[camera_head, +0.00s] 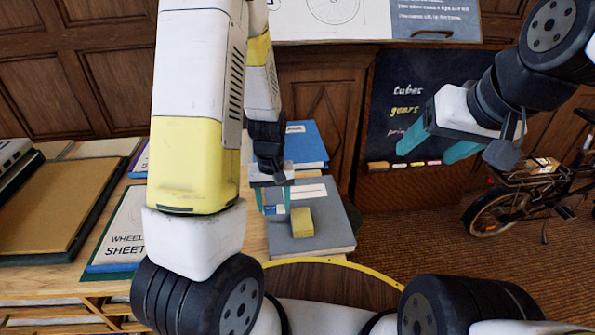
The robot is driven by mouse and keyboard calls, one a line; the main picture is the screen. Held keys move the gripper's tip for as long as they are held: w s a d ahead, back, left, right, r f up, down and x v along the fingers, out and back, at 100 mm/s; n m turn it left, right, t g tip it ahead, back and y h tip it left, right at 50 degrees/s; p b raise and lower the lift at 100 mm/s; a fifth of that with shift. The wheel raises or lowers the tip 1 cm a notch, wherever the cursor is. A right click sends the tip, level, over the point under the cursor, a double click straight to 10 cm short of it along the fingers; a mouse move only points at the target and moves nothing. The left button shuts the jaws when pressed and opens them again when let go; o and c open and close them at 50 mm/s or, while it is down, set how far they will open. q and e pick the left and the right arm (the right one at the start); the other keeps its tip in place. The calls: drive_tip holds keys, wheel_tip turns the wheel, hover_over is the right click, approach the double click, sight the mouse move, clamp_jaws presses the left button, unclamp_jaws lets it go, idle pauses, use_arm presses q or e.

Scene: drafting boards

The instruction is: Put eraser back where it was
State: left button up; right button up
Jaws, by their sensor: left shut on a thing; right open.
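My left gripper (274,197) points down over the grey book (333,217) on the wooden table. Its teal fingers are shut on a small blue-and-white block (275,209), which looks like the eraser and is partly hidden by the fingers. I cannot tell whether this block touches the book. A yellow block (302,222) lies on the book just right of the fingers, outside them. My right gripper (437,146) is open and empty, in the air before the dark chalkboard (420,95), away from the table.
A blue book (305,143) lies behind the grey book. A blue-edged sheet folder (122,228) and a tan board (45,208) lie to the left. The chalkboard ledge holds a brown block (378,165) and several chalks. A bicycle (510,192) stands at the right.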

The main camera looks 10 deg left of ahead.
use_arm(q)
hover_over(283, 192)
drive_tip(key=shift+s+f, duration=0.15)
drive_tip(key=shift+f, duration=2.15)
drive_tip(key=shift+f, duration=0.15)
drive_tip(key=o, duration=1.6)
